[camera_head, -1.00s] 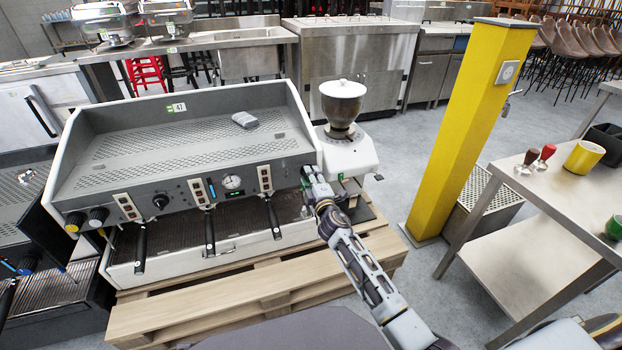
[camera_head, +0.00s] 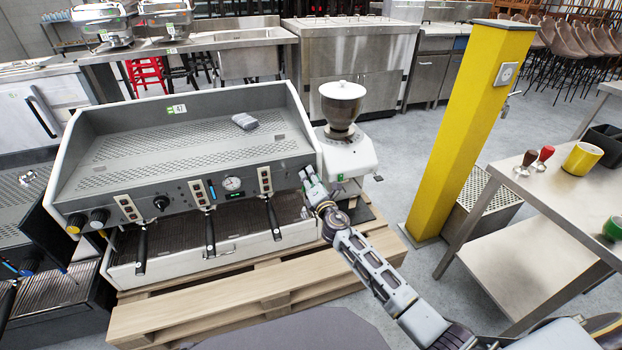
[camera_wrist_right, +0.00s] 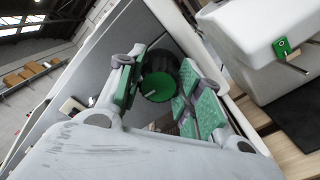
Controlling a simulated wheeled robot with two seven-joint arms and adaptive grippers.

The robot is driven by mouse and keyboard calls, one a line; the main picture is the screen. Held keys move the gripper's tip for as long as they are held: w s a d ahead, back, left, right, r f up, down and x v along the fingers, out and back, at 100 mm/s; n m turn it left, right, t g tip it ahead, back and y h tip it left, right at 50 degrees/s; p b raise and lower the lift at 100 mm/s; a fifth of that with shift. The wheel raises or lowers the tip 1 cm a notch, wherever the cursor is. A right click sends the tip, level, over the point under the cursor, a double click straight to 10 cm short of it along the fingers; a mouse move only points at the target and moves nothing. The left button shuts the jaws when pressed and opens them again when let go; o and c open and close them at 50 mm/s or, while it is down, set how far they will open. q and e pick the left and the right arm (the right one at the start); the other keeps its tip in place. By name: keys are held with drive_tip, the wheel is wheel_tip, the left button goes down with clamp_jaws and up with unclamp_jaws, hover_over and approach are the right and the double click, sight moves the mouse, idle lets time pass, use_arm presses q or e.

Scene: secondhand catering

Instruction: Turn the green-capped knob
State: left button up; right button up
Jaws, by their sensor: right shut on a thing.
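The green-capped knob (camera_wrist_right: 158,87) is a black knob with a green face and a pale line on it, on the front of the espresso machine. In the right wrist view it sits between the green-padded fingers of my right gripper (camera_wrist_right: 160,92), which is shut on it. In the head view my right gripper (camera_head: 308,181) is at the right end of the machine's front panel and hides the knob. The espresso machine (camera_head: 190,140) stands on a wooden pallet (camera_head: 190,313). My left gripper is not in view.
A white grinder (camera_head: 346,155) stands close to the right of my right gripper. A yellow pillar (camera_head: 462,130) and a steel table (camera_head: 560,205) are further right. Portafilter handles (camera_head: 210,235) stick out from the machine's front. Floor shows between the pallet and the pillar.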

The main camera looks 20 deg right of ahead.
drive_tip(key=shift+f, duration=0.1)
idle(0.4)
drive_tip(key=o, duration=1)
drive_tip(key=shift+s, duration=0.2)
drive_tip(key=shift+s+d+f, duration=0.1)
drive_tip(key=shift+s, duration=2.8)
drive_tip(key=shift+s+d+f, duration=0.1)
drive_tip(key=shift+s, duration=2.8)
